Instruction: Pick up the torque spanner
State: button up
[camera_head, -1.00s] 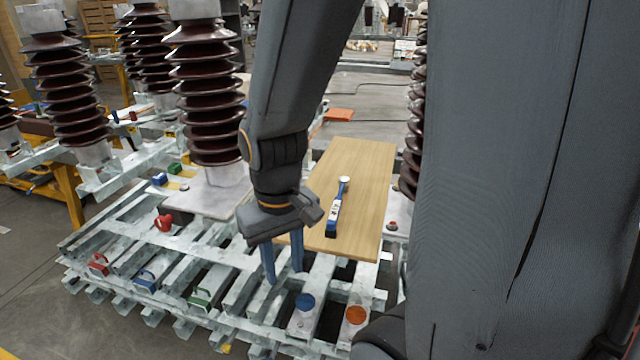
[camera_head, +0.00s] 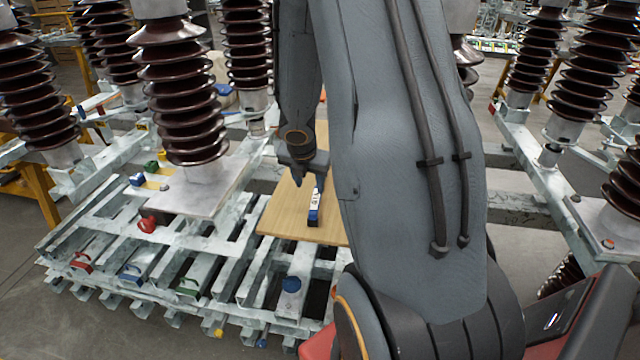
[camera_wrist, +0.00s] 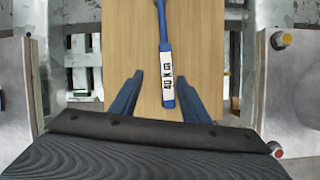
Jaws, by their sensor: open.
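The torque spanner (camera_head: 314,207) is blue with a white, dark-lettered grip. It lies on the wooden board (camera_head: 272,215); my arm hides its far end in the head view. In the wrist view the spanner (camera_wrist: 167,75) runs up and down the picture, its head cut off by the top edge. My gripper (camera_wrist: 158,82) is open, with one blue finger on either side of the grip's lower end. The fingers look apart from the spanner, and their height above it is hard to tell. In the head view my gripper (camera_head: 302,178) is over the board near the spanner.
The board rests on a grey metal frame (camera_head: 110,225) with coloured pieces, including a red one (camera_head: 147,224) and a blue one (camera_head: 291,285). Tall brown ribbed insulators (camera_head: 180,90) stand close on the left. In the wrist view, metal plates with bolts (camera_wrist: 280,40) flank the board.

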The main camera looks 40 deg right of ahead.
aim_at(317, 195)
jog(key=shift+w+d+f+n, duration=0.15)
jog(key=shift+d+f+n, duration=0.15)
jog(key=shift+n, duration=0.3)
jog(key=shift+w+d+f+n, duration=0.15)
jog(key=shift+d+n, duration=0.25)
jog(key=shift+n, duration=0.2)
jog(key=shift+d+f, duration=0.15)
jog(key=shift+f, duration=0.15)
jog(key=shift+b+x, duration=0.65)
jog(key=shift+x, duration=0.55)
jog(key=b+x, duration=0.2)
jog(key=x, duration=0.3)
jog(key=shift+s+d+b, duration=0.15)
jog(key=shift+d+b, duration=0.15)
jog(key=shift+b, duration=0.1)
jog(key=shift+r, duration=0.1)
jog(key=shift+c, duration=0.4)
grip_shut()
